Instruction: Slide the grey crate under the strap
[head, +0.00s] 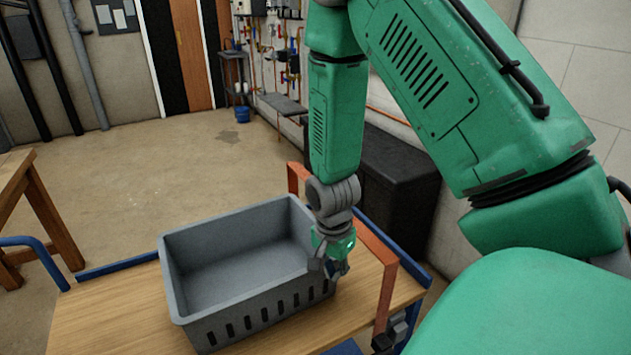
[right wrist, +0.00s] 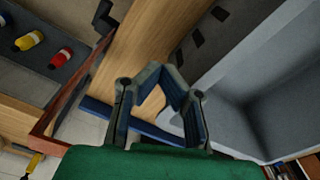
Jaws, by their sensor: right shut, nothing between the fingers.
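The grey crate (head: 240,255) is an open, empty bin with slots along its near side. It sits upright on the wooden top of a cart. The orange strap (head: 378,246) forms an arch over the cart's right part, and the crate lies to its left. My right gripper (head: 337,270) is shut and empty at the crate's right end, between crate and strap; whether it touches the crate I cannot tell. In the right wrist view the fingers (right wrist: 162,75) meet over the wood, with the crate (right wrist: 235,70) at right and the strap (right wrist: 62,108) at left. My left gripper is out of view.
The cart's wooden top (head: 130,312) has bare room left of the crate and blue rails at its edges. A black chest (head: 395,185) stands behind the strap. A wooden table (head: 40,215) is at far left. Bottles (right wrist: 62,58) lie beyond the strap in the wrist view.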

